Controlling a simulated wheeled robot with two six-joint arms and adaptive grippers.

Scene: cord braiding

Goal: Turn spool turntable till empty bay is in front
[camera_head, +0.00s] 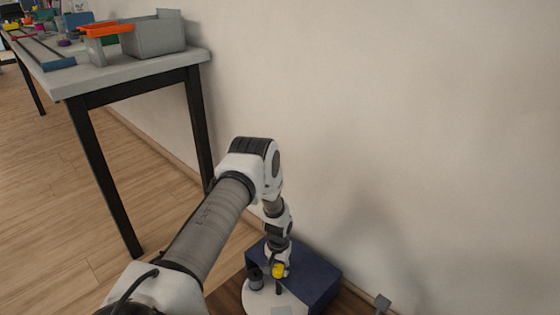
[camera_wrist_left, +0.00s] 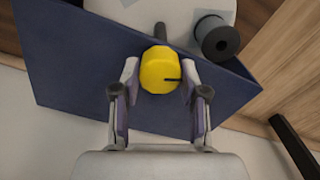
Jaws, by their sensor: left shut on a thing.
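The spool turntable (camera_head: 262,298) is a white disc low in the head view, cut off by the bottom edge. It also shows at the top of the left wrist view (camera_wrist_left: 180,12). A dark spool (camera_head: 255,280) stands on it, and shows in the wrist view too (camera_wrist_left: 218,42). A pale grey square patch (camera_head: 282,310) on the disc is bare. A yellow knob (camera_wrist_left: 160,70) tops a dark post by the disc. My left gripper (camera_wrist_left: 162,80) is shut on the knob, one finger on each side. Most of the disc is out of view. My right gripper is not seen.
A dark blue panel or box (camera_head: 318,272) stands close behind the turntable, near the wall. A table (camera_head: 130,75) with a grey bin (camera_head: 155,36) and an orange-topped holder stands at upper left. Wooden floor (camera_head: 50,190) is free at left.

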